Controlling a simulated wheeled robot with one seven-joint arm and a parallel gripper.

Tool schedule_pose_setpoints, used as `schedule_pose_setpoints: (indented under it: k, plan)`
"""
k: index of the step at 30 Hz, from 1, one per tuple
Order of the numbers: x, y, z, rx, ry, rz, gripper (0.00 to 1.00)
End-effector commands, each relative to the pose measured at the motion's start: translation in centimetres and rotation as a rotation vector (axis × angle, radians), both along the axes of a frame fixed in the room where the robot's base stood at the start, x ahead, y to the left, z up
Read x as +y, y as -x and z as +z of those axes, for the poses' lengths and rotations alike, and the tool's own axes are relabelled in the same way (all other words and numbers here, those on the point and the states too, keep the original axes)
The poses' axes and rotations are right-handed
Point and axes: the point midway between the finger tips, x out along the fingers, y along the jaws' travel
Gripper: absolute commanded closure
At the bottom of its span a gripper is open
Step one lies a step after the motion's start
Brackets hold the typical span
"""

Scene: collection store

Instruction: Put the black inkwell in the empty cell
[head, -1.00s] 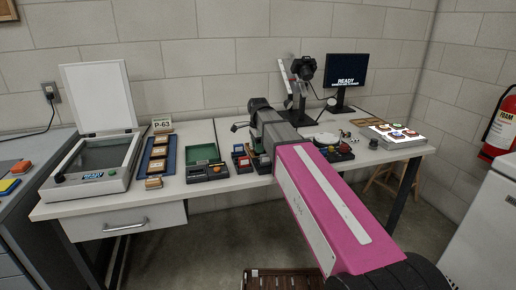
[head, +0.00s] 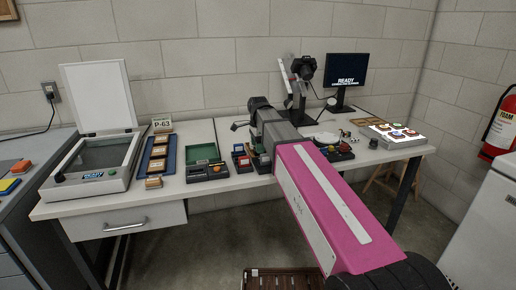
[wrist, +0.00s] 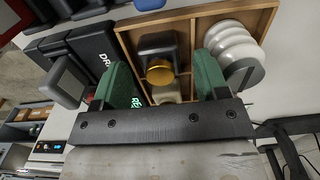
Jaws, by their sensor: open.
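In the wrist view my gripper (wrist: 162,66) is open, with a green-padded finger on each side and a gap between them. A dark, square-bodied piece with a round gold cap (wrist: 160,72), which looks like the black inkwell, shows between the fingers, not gripped. It is in a divided wooden tray (wrist: 126,41). A stack of white discs (wrist: 232,45) is in the tray's right part, beside the right finger. I cannot make out which cell is empty, as the fingers and gripper body cover part of the tray.
A black box with lettering (wrist: 88,55) lies left of the tray. The head view shows a flatbed scanner (head: 92,165), a blue tray of small boxes (head: 157,153), an open green-lined case (head: 205,165), a camera stand, a monitor (head: 348,78) and a lit panel (head: 394,136) along the bench.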

Motion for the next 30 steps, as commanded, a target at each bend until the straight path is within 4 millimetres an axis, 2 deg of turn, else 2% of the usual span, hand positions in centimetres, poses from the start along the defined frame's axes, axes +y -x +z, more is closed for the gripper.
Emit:
schedule_pose_setpoints:
  k: [12, 18, 24, 30]
  plan:
    - [0.0, -0.1, 7.0, -0.002, -0.001, 0.0, 0.33]
    - [0.0, -0.1, 9.7, -0.001, 0.0, 0.0, 0.33]
    - [0.0, 0.0, 10.9, 0.001, 0.0, 0.0, 0.33]
    - [0.0, 0.0, 11.1, 0.001, 0.0, 0.0, 0.33]
